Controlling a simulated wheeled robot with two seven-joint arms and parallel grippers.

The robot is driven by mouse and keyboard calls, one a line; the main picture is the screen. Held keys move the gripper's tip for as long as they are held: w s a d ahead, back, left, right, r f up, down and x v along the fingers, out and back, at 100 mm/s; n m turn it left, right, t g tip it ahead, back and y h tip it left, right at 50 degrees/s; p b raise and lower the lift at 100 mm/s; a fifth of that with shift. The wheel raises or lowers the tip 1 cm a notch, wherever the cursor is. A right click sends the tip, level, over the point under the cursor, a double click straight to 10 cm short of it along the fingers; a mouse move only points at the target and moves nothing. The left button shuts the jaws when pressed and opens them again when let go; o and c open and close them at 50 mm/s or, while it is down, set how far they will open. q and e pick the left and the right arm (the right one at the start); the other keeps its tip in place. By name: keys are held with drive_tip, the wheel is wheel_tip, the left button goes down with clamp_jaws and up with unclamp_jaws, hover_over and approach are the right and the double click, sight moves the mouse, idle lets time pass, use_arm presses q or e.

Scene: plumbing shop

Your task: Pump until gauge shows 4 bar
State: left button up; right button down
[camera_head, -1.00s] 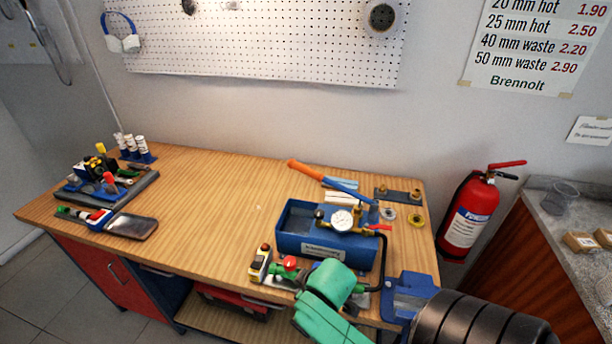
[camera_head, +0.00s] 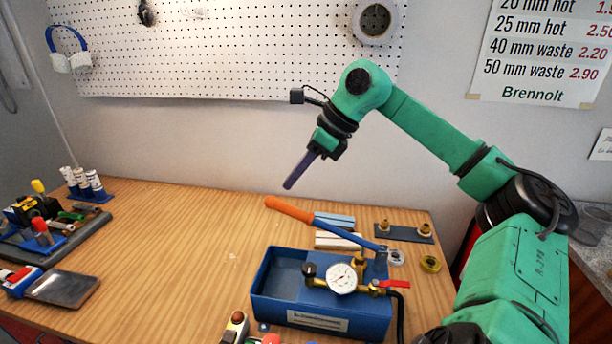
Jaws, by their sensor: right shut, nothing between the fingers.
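The blue test pump (camera_head: 320,318) stands on the workbench at the lower middle, an open box with a label on its front. Its round white gauge (camera_head: 342,278) faces me; the reading is too small to tell. A red tap lever (camera_head: 394,284) sits right of the gauge. The pump lever runs from a blue bar (camera_head: 345,233) on the right up to an orange grip (camera_head: 288,208) on the left. My right gripper (camera_head: 290,186) is shut and empty. It points down and left, just above the orange grip and apparently apart from it. My left gripper is not in view.
Tools and a vice-like unit (camera_head: 28,210) fill the bench's left end. The middle left of the bench is clear.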

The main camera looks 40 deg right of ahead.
drive_tip(key=shift+s+d+r+h, duration=0.1)
drive_tip(key=shift+s+d+h, duration=0.1)
drive_tip(key=shift+s+d, duration=0.3)
drive_tip(key=shift+s+d+h, duration=0.15)
drive_tip(key=shift+d+h, duration=0.05)
drive_tip(key=shift+d, duration=0.5)
drive_tip(key=shift+s+g, duration=0.1)
drive_tip(key=shift+g, duration=0.2)
drive_tip(key=shift+a+f, duration=0.2)
drive_tip(key=shift+f, duration=0.05)
drive_tip(key=x, duration=0.2)
drive_tip(key=shift+a+f, duration=0.25)
drive_tip(key=shift+a, duration=0.1)
drive_tip(key=shift+w+f, duration=0.45)
drive_tip(key=shift+f, duration=0.05)
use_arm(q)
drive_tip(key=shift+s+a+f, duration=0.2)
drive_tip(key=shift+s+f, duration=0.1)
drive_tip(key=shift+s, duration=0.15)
use_arm(e)
drive_tip(key=shift+s+a+r, duration=0.1)
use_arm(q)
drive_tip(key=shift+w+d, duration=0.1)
